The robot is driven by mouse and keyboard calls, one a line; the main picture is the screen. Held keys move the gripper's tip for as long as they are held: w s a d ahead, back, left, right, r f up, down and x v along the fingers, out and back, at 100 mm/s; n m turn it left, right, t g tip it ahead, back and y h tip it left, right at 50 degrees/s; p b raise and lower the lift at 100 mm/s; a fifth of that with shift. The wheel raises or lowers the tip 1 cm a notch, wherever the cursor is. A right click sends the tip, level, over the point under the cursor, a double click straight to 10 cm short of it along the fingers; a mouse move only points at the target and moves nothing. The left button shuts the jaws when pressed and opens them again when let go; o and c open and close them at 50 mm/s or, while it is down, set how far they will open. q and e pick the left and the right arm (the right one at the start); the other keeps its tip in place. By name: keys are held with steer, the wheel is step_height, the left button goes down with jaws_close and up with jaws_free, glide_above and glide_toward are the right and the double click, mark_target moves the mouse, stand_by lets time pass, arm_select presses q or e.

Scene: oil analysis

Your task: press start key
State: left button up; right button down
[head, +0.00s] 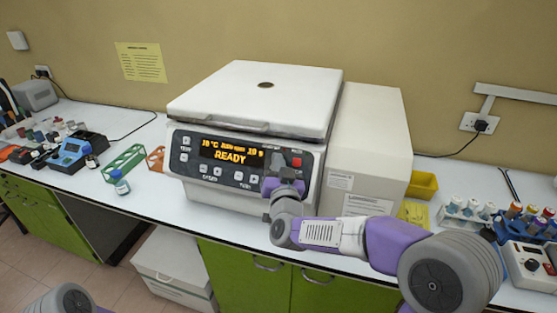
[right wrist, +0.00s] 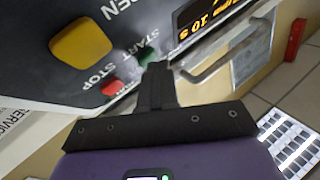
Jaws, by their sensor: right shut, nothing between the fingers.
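The white centrifuge (head: 250,100) stands on the bench with its lid down. Its display (head: 232,152) reads READY in orange. In the right wrist view the green START key (right wrist: 146,54) is beside the tip of my right gripper (right wrist: 157,68), partly covered by it. I cannot tell whether they touch. The red STOP key (right wrist: 113,87) and a larger amber OPEN key (right wrist: 80,40) are close by. My right gripper is shut and empty; in the head view it (head: 284,176) is at the right part of the control panel. My left gripper is out of view.
A green tube rack (head: 124,161) and a small bottle (head: 120,183) stand left of the centrifuge. A yellow bin (head: 422,185) and several capped vials stand to its right. The bench's front edge runs below my right arm.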

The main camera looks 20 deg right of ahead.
stand_by(0.5)
steer(key=shift+s+a+r, duration=0.3)
steer(key=shift+s+r, duration=0.1)
steer(key=shift+s, duration=0.15)
steer(key=s+a+r+p, duration=0.1)
steer(key=s+a+r, duration=0.1)
steer(key=s, duration=0.1)
steer(key=shift+s+a+r+p, duration=0.2)
steer(key=shift+s+r+p, duration=0.05)
steer(key=shift+r+p, duration=0.15)
steer(key=shift+f, duration=0.1)
stand_by(0.5)
